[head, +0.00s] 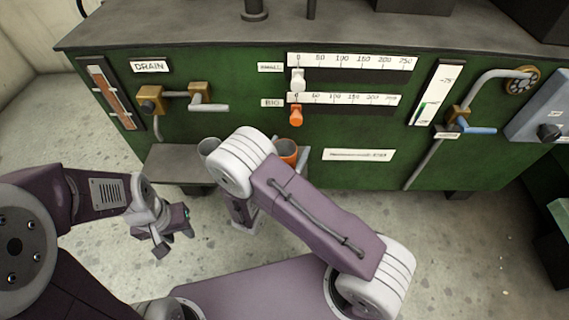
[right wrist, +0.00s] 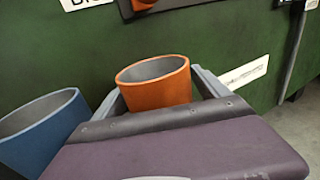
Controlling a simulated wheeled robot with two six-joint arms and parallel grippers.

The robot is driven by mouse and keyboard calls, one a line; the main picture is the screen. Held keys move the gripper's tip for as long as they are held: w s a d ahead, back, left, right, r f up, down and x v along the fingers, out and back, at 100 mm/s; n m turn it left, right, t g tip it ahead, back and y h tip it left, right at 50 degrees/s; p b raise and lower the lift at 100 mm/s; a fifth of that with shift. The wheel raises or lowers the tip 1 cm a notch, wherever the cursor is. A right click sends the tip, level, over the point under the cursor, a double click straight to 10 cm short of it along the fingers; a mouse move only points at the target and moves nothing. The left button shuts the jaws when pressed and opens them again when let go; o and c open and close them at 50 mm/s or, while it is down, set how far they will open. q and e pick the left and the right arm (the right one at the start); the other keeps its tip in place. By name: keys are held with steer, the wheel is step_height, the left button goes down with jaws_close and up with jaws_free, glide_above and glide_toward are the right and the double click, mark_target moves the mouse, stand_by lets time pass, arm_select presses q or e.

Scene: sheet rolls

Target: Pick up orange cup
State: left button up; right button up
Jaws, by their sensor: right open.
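The orange cup (right wrist: 153,92) stands upright with its grey inside showing in the right wrist view. In the head view the orange cup (head: 289,150) shows only in part behind my right arm, at the shelf by the green machine. My right gripper (right wrist: 158,88) is open, with one grey finger on each side of the cup. Whether the fingers touch it I cannot tell. In the head view my right gripper is mostly hidden by its arm. My left gripper (head: 174,240) hangs open and empty over the floor at the left.
A blue cup (right wrist: 42,125) stands left of the orange one, close to my right gripper. The dark shelf (head: 172,163) juts from the green machine (head: 245,100). Valve handles, an orange slider knob (head: 296,116) and pipes stick out above.

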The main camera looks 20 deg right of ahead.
steer(key=c, duration=1.6)
steer(key=shift+r, duration=0.1)
steer(key=s+d+r+p, duration=0.2)
steer(key=s+r+p, duration=0.1)
steer(key=s+d+r+p, duration=0.3)
steer(key=r+p, duration=0.1)
steer(key=s+d+r+p, duration=0.2)
steer(key=r+p, duration=0.2)
steer(key=shift+s+d, duration=0.4)
